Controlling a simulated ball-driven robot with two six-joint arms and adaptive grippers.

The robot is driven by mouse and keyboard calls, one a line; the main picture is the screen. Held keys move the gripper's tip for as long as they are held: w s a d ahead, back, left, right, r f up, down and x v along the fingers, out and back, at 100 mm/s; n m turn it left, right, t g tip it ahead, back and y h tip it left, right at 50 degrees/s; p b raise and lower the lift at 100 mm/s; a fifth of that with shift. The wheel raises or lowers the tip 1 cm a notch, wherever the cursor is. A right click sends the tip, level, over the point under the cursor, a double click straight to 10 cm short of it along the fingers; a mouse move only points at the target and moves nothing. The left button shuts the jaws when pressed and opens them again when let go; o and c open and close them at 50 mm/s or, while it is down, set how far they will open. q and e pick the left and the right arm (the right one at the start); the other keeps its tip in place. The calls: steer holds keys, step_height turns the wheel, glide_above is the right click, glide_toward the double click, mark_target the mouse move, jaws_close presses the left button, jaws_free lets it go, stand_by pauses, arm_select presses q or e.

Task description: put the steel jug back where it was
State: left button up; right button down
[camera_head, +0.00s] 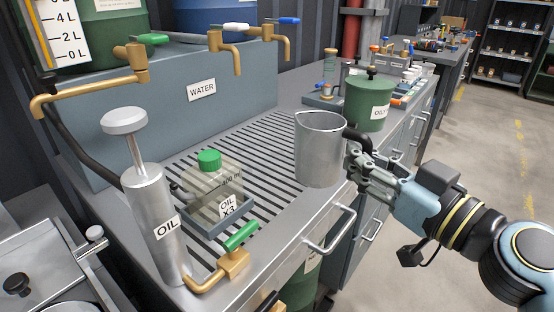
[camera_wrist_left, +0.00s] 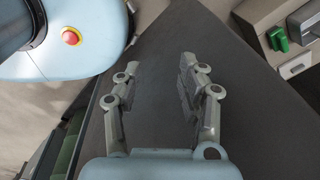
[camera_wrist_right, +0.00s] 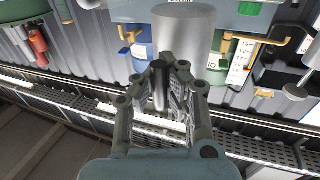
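The steel jug (camera_head: 320,150) is a grey metal cup with a dark handle on its right side. It is upright at the front right edge of the slatted drain area of the counter; I cannot tell whether its base touches the counter. My right gripper (camera_head: 358,160) is shut on the jug's handle. In the right wrist view the jug (camera_wrist_right: 184,35) is beyond the fingers (camera_wrist_right: 172,75), with the dark handle between them. My left gripper (camera_wrist_left: 160,85) shows only in the left wrist view, open and empty, its fingers apart.
A square bottle with a green cap (camera_head: 209,160) stands on the slats. A grey OIL pump cylinder (camera_head: 155,220) and a brass tap with green handle (camera_head: 234,260) are in front. A green OILY container (camera_head: 369,103) stands behind the jug. Brass taps (camera_head: 222,45) overhang the back.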

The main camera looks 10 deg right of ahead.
steer(key=w+a+f, duration=0.1)
steer(key=w+f, duration=0.1)
steer(key=w, duration=0.1)
steer(key=w+a+f+m+h, duration=0.1)
steer(key=w+a+f, duration=0.1)
steer(key=w, duration=0.2)
steer(key=w+a+f+h, duration=0.1)
steer(key=w+a+f, duration=0.1)
steer(key=w, duration=0.1)
steer(key=shift+w+a+t, duration=0.1)
steer(key=shift+w+t, duration=0.25)
steer(key=shift+t, duration=0.05)
steer(key=shift+f+b, duration=0.85)
steer(key=shift+f, duration=1.1)
arm_select(q)
steer(key=shift+s+d+f, duration=0.25)
steer(key=shift+s+d, duration=0.05)
arm_select(e)
steer(key=shift+f, duration=0.1)
arm_select(q)
steer(key=shift+s+f, duration=0.1)
steer(key=shift+f, duration=0.1)
arm_select(e)
steer(key=c, duration=1.5)
jaws_free()
